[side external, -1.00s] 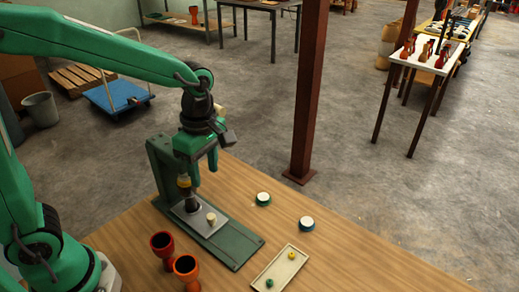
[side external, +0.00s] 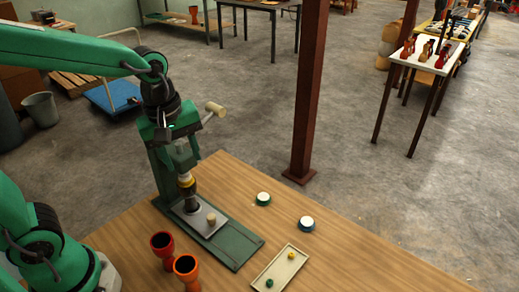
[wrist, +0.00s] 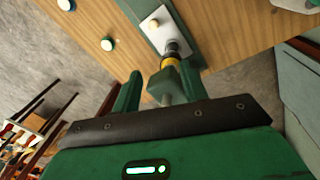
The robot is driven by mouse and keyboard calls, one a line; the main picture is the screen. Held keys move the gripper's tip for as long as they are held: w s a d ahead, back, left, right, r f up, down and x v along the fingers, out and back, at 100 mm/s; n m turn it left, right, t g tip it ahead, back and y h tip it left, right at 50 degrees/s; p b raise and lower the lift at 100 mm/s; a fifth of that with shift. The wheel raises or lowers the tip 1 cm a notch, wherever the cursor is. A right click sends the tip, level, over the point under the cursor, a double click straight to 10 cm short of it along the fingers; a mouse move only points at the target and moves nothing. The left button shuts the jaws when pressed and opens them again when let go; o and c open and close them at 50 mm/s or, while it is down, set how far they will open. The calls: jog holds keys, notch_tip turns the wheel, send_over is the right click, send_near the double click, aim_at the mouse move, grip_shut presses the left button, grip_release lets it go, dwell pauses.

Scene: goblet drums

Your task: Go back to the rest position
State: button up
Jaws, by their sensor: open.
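My gripper (side external: 166,136) is open and empty, up at the top of the green press (side external: 236,254), overlapping its upper part in the side view. In the wrist view my gripper's two green fingers (wrist: 161,88) are spread, with the press head seen between and beyond them. I cannot tell from these views how much gap separates the fingers from the press. The press has a pale-ended handle (side external: 214,109) pointing up to the right, and a yellow-collared ram over a metal plate (side external: 221,220) with a small pale peg (side external: 211,218).
A red goblet drum (side external: 162,242) and an orange one (side external: 186,266) stand left of the press base. Two white-topped discs, green-rimmed (side external: 263,199) and blue-rimmed (side external: 306,223), lie to the right. A pale tray (side external: 262,281) holds small yellow and green pieces. A brown post (side external: 307,95) rises behind the table.

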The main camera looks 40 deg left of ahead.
jog(key=s+a+r+m+t, duration=0.3)
jog(key=s+m, duration=0.4)
jog(key=m, duration=0.6)
jog(key=shift+a+r+t, duration=0.35)
jog(key=shift+a+t, duration=0.15)
jog(key=shift+a, duration=0.3)
